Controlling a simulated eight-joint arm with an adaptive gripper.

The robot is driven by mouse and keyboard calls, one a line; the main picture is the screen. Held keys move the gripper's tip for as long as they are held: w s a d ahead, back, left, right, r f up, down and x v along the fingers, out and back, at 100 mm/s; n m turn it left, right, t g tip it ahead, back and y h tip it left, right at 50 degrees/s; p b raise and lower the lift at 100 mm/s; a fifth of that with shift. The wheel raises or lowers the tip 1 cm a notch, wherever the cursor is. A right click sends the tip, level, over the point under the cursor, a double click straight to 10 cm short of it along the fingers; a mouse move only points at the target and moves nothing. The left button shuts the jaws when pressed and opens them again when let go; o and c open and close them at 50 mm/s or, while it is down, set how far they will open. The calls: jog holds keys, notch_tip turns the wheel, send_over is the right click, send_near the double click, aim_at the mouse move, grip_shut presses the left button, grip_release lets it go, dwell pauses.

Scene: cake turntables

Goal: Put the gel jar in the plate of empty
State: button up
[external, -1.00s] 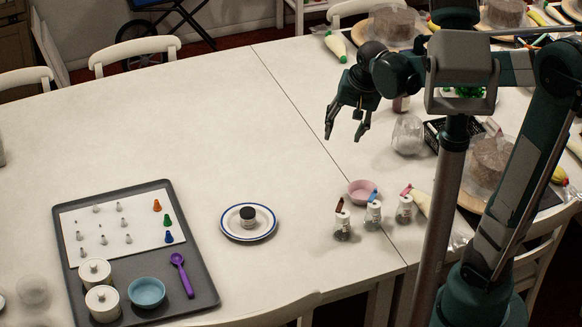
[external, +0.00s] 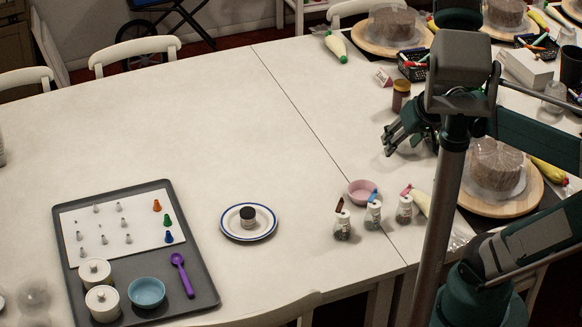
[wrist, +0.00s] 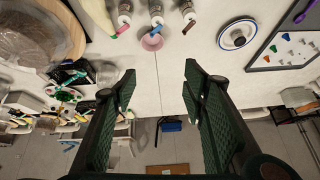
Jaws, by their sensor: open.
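The gel jar (external: 248,217) is small with a dark lid. It stands upright on a white plate with a blue rim (external: 228,231), left of the table seam. In the wrist view the jar (wrist: 239,41) sits on the plate (wrist: 224,40) at the upper right. My gripper (external: 388,142) is over the right part of the table, up and to the right of the plate and apart from it. In the wrist view its two fingers (wrist: 158,80) are spread with nothing between them.
A pink bowl (external: 362,192) and several small bottles (external: 373,214) stand between my gripper and the plate. A grey tray (external: 205,280) with nozzles, white pots and a blue bowl (external: 146,292) lies at left. A cake (external: 495,170) stands at right. The far left table is clear.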

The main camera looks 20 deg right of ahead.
jog(key=shift+s+d+f+n+t, duration=0.15)
jog(key=shift+s+d+f+n, duration=0.1)
jog(key=shift+s+d, duration=0.4)
jog(key=shift+s+d+f+n+t, duration=0.15)
jog(key=shift+s+d+n, duration=0.15)
jog(key=shift+s, duration=0.5)
